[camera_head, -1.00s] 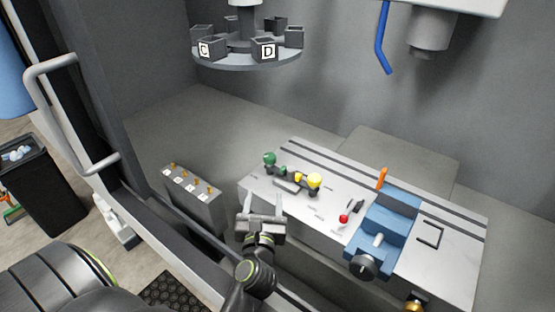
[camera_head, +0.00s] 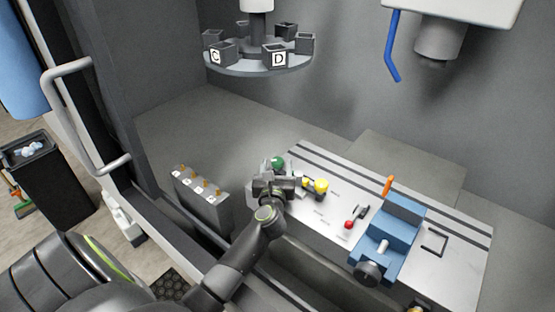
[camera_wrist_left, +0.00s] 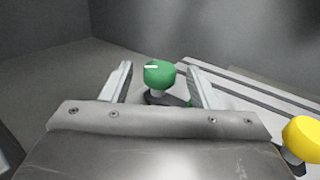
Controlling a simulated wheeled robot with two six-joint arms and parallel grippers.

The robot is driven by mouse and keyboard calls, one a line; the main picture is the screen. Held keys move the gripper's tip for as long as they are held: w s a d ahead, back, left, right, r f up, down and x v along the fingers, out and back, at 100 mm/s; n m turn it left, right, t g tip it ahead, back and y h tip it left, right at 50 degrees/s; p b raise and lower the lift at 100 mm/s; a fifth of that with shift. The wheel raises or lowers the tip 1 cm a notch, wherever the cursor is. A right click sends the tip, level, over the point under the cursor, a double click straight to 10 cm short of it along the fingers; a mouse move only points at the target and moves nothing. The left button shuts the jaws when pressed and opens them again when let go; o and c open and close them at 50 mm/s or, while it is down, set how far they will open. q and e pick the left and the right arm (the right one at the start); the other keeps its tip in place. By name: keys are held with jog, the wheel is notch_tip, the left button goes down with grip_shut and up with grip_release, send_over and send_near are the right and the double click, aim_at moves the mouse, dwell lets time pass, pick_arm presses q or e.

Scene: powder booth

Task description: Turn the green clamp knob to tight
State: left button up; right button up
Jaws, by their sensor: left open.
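The green clamp knob (camera_head: 278,162) stands at the far left end of the grey slotted table (camera_head: 459,262). In the left wrist view the green knob (camera_wrist_left: 159,74) has a short white mark on its top and shows between the fingers. My left gripper (camera_head: 270,168) is open just in front of the knob; its fingers (camera_wrist_left: 160,80) stand to either side with a gap, not closed on it. The gripper hides part of the knob in the head view. A yellow knob (camera_head: 321,186) stands to the right and shows in the left wrist view (camera_wrist_left: 302,138). My right gripper is not in view.
A blue vise (camera_head: 401,222) with an orange handle stands on the table's right half. A small red knob (camera_head: 348,224) lies left of it. A grey block with brass pins (camera_head: 202,200) stands left of my gripper. A carousel with bins (camera_head: 258,62) hangs above.

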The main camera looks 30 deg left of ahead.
pick_arm(q)
jog(key=shift+x, duration=1.5)
jog(key=c, duration=0.9)
jog(key=shift+c, duration=0.2)
